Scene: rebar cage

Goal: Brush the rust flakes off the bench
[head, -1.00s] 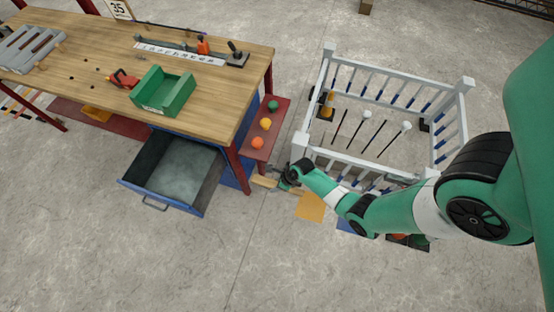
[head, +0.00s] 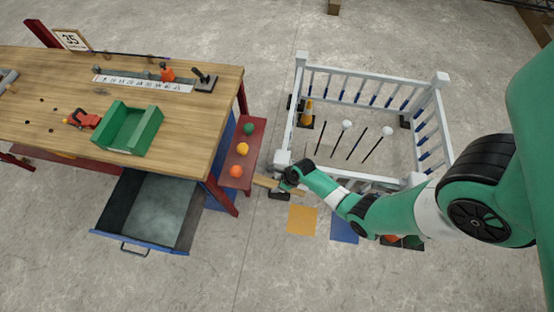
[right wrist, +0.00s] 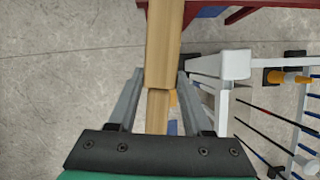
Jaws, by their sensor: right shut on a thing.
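The wooden bench (head: 190,110) fills the left of the head view. Several small dark spots (head: 55,109) lie on its top at the left; I cannot tell whether they are rust flakes or holes. My right gripper (head: 282,182) is low beside the front left corner of the white railing, to the right of the bench. It is shut on a pale wooden piece (head: 264,182), which may be the brush. In the right wrist view the wooden piece (right wrist: 160,50) runs up between the fingers and out of the frame; no bristles show. My left gripper is out of view.
A green bin (head: 130,130), red pliers-like tool (head: 82,119) and white ruled strip (head: 140,83) are on the bench. An open drawer (head: 150,212) juts out in front. A red shelf (head: 252,140) with coloured balls stands between bench and white railing (head: 350,176).

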